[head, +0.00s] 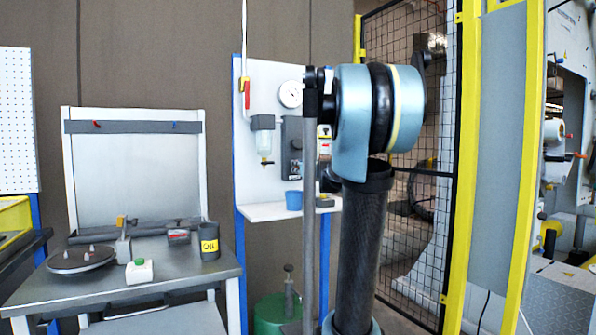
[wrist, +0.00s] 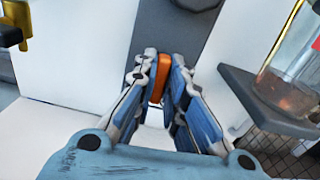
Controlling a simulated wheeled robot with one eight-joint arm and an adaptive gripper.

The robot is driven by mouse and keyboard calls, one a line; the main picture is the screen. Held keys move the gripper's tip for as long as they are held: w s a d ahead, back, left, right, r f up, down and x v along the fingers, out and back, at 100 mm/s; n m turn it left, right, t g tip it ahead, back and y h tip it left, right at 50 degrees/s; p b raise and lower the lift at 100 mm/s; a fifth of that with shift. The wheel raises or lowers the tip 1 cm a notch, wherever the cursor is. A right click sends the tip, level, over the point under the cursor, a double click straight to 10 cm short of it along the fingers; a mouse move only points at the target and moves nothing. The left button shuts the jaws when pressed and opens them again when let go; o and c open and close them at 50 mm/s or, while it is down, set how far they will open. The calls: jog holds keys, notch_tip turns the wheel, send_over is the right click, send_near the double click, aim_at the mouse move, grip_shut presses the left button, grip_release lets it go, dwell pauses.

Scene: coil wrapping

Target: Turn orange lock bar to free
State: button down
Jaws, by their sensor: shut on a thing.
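The orange lock bar (wrist: 159,80) shows in the middle of the wrist view, in front of a dark grey plate (wrist: 172,32) on a white panel. My gripper (wrist: 163,70) has one blue-and-white finger on each side of the bar and is shut on it. The bar's upper end shows between the fingertips; how it joins the plate is hard to see. In the head view I cannot make out the orange bar or my gripper's fingers; my arm covers the area right of the white panel (head: 262,85).
In the wrist view, a clear vessel (wrist: 292,70) on a dark bracket (wrist: 262,100) stands close on the right. A yellow fitting (wrist: 16,24) is at upper left. In the head view, a blue cup (head: 294,200) sits on the panel's shelf, and a workbench (head: 175,262) stands left.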

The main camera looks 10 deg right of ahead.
jog(key=shift+s+a+f+n, duration=0.1)
jog(key=shift+n, duration=2.75)
jog(key=shift+s+a+f+n, duration=0.1)
jog(key=shift+f+n, duration=0.05)
jog(key=shift+n, duration=2.75)
jog(key=shift+a+f+n, duration=0.1)
jog(key=shift+n, duration=2.75)
jog(key=c, duration=1.6)
grip_release()
jog(key=shift+c, duration=0.2)
jog(key=shift+d, duration=0.1)
jog(key=v, duration=1.1)
jog(key=shift+s, duration=0.3)
